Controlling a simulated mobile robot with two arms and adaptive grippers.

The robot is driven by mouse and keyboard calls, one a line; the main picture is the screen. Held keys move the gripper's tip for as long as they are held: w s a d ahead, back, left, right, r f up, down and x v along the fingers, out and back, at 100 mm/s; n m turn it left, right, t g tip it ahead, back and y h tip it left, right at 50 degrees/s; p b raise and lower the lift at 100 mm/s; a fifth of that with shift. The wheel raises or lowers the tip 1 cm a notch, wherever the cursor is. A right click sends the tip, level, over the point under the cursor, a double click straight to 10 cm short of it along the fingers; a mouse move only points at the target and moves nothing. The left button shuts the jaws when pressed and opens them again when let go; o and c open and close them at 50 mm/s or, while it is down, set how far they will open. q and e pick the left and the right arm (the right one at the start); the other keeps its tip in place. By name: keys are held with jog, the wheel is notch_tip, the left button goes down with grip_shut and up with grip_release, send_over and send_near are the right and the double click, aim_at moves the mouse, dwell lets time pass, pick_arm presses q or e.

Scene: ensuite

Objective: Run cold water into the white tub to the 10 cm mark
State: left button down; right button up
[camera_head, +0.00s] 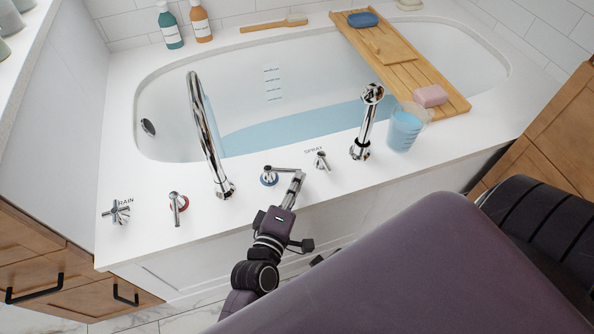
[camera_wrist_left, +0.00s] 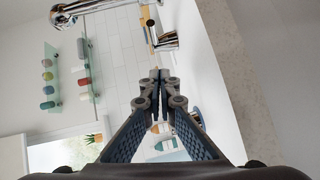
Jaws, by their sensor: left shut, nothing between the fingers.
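The white tub (camera_head: 160,85) holds shallow blue water (camera_head: 290,128); its surface lies below the marks (camera_head: 272,84) on the far inner wall, whose figures are too small to read. The chrome spout (camera_head: 205,130) arches over the tub, and a thin blue streak (camera_head: 213,125) beside it looks like running water. The cold tap (camera_head: 269,177), with a blue ring, has its lever pointing right. My left gripper (camera_head: 295,181) is shut and empty at the lever's end; I cannot tell if they touch. Its fingertips meet in the left wrist view (camera_wrist_left: 160,76). My right gripper is out of view.
On the rim stand the red-ringed tap (camera_head: 178,205), drain handle (camera_head: 118,212), spray knob (camera_head: 321,161), hand shower (camera_head: 368,120) and a jug of blue liquid (camera_head: 404,128). A wooden tray (camera_head: 400,72) with pink soap (camera_head: 430,96) spans the tub. Two bottles (camera_head: 170,28) stand behind.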

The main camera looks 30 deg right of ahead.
pick_arm(q)
jog(key=shift+s+a, duration=0.1)
jog(key=v, duration=1.1)
jog(key=shift+s+a, duration=0.3)
dwell(3.3)
